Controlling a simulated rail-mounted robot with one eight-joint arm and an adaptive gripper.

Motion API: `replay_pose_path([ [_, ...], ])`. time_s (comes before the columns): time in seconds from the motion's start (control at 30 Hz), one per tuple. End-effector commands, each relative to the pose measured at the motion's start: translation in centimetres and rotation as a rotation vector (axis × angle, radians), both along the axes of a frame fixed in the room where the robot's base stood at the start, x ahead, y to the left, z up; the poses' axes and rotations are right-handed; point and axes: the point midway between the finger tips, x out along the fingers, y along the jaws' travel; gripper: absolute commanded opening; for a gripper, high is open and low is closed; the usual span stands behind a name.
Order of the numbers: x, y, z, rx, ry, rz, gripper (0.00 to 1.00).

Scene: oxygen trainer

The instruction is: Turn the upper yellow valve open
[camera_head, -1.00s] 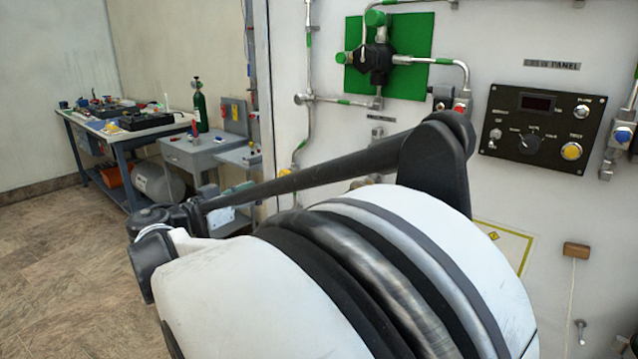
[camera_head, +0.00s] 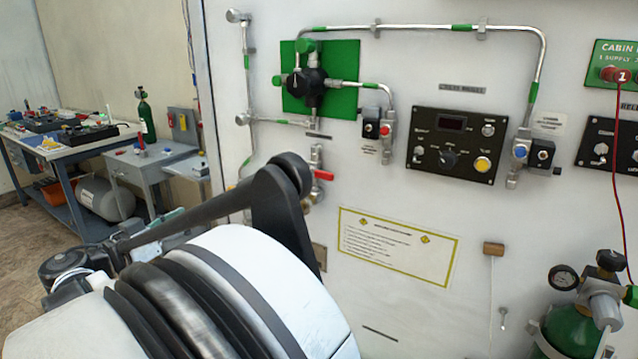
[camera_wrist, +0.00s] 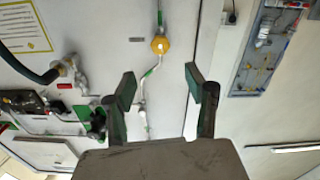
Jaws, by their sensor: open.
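In the wrist view, a round yellow valve (camera_wrist: 160,44) sits on a thin pipe on the white panel. It lies ahead of my gripper (camera_wrist: 160,87), roughly between the directions of the two fingers and beyond their tips. My gripper is open, with its dark fingers wide apart and nothing between them. The valve is not touched. I see only one yellow valve here and cannot tell whether it is the upper one. In the head view my arm covers the lower left of the panel, and I cannot make out the valve clearly.
The white panel (camera_head: 400,300) carries a black control box (camera_head: 450,145), a green plate (camera_head: 345,60), pipes and a red-handled valve (camera_head: 323,174). A green cylinder (camera_head: 570,335) stands at the lower right. A workbench (camera_head: 85,138) stands at the far left, with open floor before it.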

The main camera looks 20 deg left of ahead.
Motion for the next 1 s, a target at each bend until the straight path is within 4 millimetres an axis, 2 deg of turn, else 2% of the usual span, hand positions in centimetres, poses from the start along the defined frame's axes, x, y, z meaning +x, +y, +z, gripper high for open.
replay_pose_path([
  [0.13, -0.1, 0.4, 0.1, 0.000, 0.001, -0.003, 0.50],
  [0.27, 0.8, 0.2, -0.2, 0.000, 0.000, -0.005, 0.50],
  [0.8, 10.2, -1.3, -0.2, 0.000, 0.000, -0.006, 0.50],
  [1.0, 12.5, -1.6, -0.2, 0.000, 0.000, -0.005, 0.50],
])
